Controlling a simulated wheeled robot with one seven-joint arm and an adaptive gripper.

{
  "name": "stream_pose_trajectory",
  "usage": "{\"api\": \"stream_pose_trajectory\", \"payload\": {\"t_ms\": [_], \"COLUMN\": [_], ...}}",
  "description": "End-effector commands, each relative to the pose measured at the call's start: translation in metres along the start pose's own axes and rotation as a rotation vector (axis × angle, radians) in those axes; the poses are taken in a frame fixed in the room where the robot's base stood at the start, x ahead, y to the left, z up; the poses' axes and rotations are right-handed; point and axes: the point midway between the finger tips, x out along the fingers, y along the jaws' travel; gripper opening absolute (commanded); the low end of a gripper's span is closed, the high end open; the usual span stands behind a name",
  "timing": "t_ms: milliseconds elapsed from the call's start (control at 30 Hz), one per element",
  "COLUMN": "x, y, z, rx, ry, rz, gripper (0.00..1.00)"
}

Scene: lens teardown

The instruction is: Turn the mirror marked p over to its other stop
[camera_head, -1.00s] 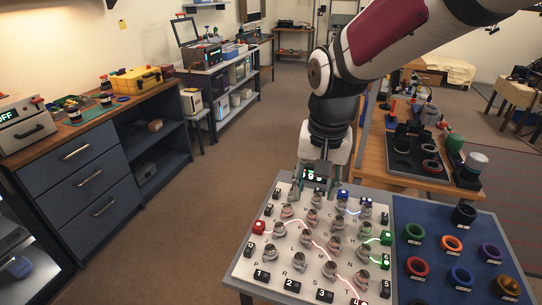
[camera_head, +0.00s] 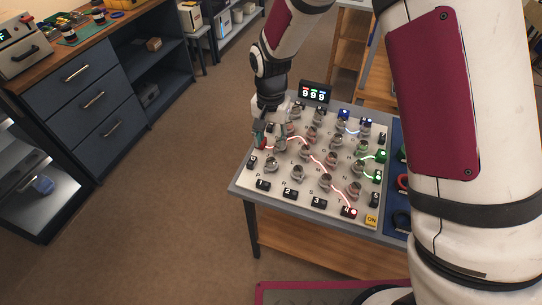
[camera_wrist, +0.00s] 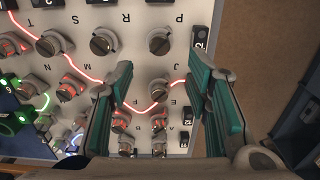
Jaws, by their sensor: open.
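The board (camera_head: 243,183) carries several small round metal mirrors with letters printed beside them. The mirror marked p (camera_wrist: 158,42) is at the top of the wrist view, with its letter upside down at its upper right. In the head view it is the mirror (camera_head: 270,165) near the left front, above the numbered blocks. My gripper (camera_wrist: 160,82) is open and empty, its teal fingers on either side of the row beside p; p lies beyond the fingertips. In the head view my gripper (camera_head: 262,136) hangs over the board's left edge. I cannot tell which stop the mirror rests at.
A red light line crosses the board to a red-lit block (camera_head: 349,212) at the front. Neighbouring mirrors (camera_wrist: 103,42) stand close by. Numbered black blocks (camera_head: 263,185) line the front edge. A display (camera_head: 315,92) stands behind. Open floor lies left of the board.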

Motion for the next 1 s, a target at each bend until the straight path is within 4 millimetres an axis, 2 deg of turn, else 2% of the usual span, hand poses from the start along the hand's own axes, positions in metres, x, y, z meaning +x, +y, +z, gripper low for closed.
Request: {"api": "stream_pose_trajectory", "payload": {"t_ms": [33, 200, 400, 600, 867, 1000], "x": [0.011, 0.043, 0.071, 0.081, 0.082, 0.082], "y": [0.001, 0.001, 0.001, 0.0, 0.0, 0.0], "z": [0.001, 0.001, 0.0, 0.0, 0.0, 0.0], "rx": [0.0, 0.002, 0.0, 0.001, 0.001, 0.001], "ry": [-0.004, -0.003, -0.001, 0.0, 0.0, 0.0], "rz": [0.003, 0.002, 0.001, 0.0, -0.001, -0.001], "gripper": [0.45, 0.45, 0.45, 0.45, 0.45, 0.15]}}
